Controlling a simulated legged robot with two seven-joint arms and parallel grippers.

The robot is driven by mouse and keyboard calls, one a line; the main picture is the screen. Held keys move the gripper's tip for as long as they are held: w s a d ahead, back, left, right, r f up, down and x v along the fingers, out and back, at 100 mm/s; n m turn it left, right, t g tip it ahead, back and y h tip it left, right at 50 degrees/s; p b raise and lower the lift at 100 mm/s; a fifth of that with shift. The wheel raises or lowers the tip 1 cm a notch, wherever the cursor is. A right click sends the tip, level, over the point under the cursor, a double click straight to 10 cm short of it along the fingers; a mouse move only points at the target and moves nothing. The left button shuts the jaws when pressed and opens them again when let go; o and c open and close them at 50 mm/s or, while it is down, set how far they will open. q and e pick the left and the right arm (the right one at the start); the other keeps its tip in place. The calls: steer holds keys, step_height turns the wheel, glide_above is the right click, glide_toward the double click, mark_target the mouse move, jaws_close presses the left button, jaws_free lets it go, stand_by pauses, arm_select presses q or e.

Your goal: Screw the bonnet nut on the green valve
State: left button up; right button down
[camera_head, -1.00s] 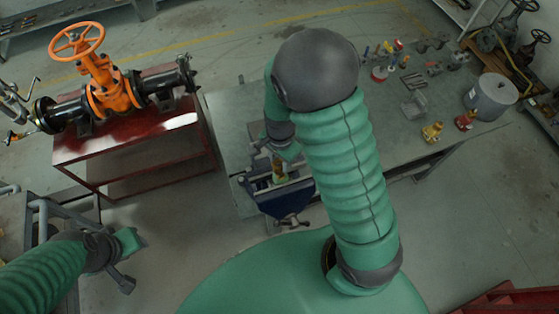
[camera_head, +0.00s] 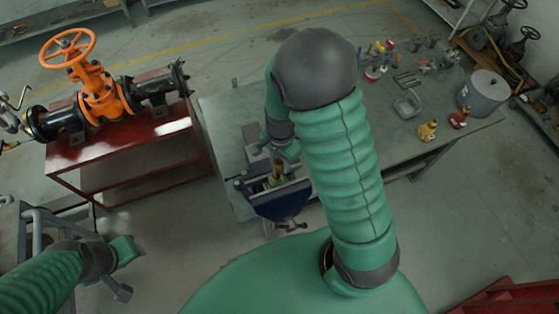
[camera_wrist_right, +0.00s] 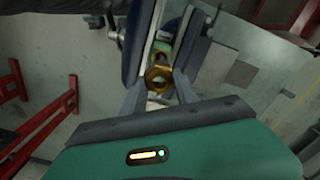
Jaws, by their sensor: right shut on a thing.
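The green valve (camera_wrist_right: 165,49) is clamped between the jaws of a blue vise (camera_head: 280,203) at the near left edge of the workbench. In the right wrist view the brass bonnet nut (camera_wrist_right: 158,77) shows as a ring at the valve's near end. My right gripper (camera_wrist_right: 158,88) has its two fingers on either side of the nut and is shut on it. In the head view my right gripper (camera_head: 279,168) reaches down at the vise, and my arm hides part of the bench. My left gripper (camera_head: 130,270) hangs at the lower left, away from the valve; its finger gap is unclear.
An orange valve with handwheel (camera_head: 98,90) stands on a red table (camera_head: 120,150) at the left. Open floor lies between the tables.

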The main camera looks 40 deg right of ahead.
mark_target(277, 172)
steer(key=shift+d+f, duration=0.1)
stand_by(0.5)
steer(key=shift+a+f+b, duration=0.45)
steer(key=shift+a+f, duration=0.35)
stand_by(0.4)
steer(key=shift+f+b, duration=0.9)
steer(key=shift+f, duration=0.6)
stand_by(1.4)
steer(key=shift+f, duration=0.35)
stand_by(1.0)
steer(key=c, duration=0.9)
jaws_free()
steer(key=shift+o, duration=0.2)
steer(key=shift+r, duration=0.15)
step_height(277, 172, up, 7)
steer(key=p, duration=0.6)
steer(key=shift+p, duration=0.4)
